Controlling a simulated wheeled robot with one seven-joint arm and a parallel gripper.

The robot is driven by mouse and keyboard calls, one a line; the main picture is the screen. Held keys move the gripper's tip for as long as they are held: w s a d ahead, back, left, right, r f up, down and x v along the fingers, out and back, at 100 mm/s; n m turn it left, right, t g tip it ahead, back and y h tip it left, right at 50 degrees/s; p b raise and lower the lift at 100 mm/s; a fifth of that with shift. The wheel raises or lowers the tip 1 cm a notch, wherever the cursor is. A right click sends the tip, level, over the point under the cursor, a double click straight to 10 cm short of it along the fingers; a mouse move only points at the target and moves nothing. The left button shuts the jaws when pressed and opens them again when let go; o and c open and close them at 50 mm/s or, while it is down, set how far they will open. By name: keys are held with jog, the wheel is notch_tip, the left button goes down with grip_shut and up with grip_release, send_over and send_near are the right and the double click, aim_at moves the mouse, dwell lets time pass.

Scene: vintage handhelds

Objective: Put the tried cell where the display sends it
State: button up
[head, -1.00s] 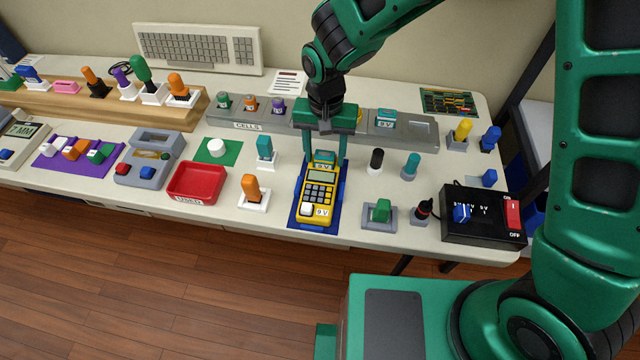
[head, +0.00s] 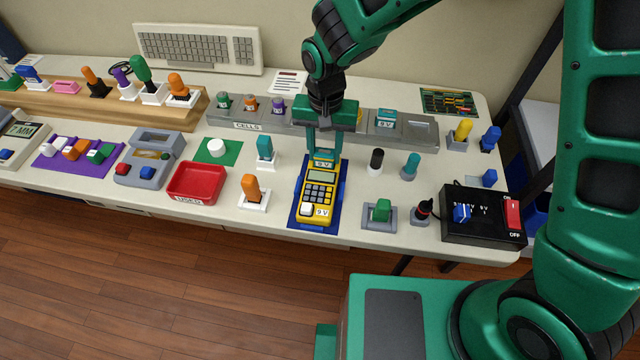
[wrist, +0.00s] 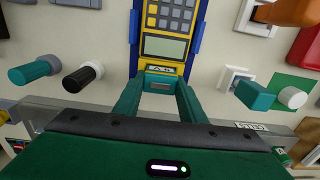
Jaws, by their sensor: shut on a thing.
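A yellow handheld (head: 317,197) with a keypad and a greenish display (head: 321,176) lies on a blue stand (head: 297,213). I can read no text on the display, which also shows blank in the wrist view (wrist: 165,47). My gripper (head: 323,155) points down at the handheld's far end, its fingers shut on a teal cell (wrist: 160,84) there. The fingers hide most of the cell, and I cannot tell whether it is still seated. A red tray (head: 178,197) labelled USED stands to the left. The grey rack (head: 408,140) labelled CELLS lies behind my gripper.
The rack holds several cells, including another teal 9 V one (head: 386,117). An orange-handled piece (head: 252,190) and a teal piece (head: 265,150) stand left of the handheld. A black box (head: 480,225) with a red switch is at right.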

aim_at(325, 152)
jog(key=shift+r, duration=0.55)
jog(key=shift+r, duration=2)
dwell(0.5)
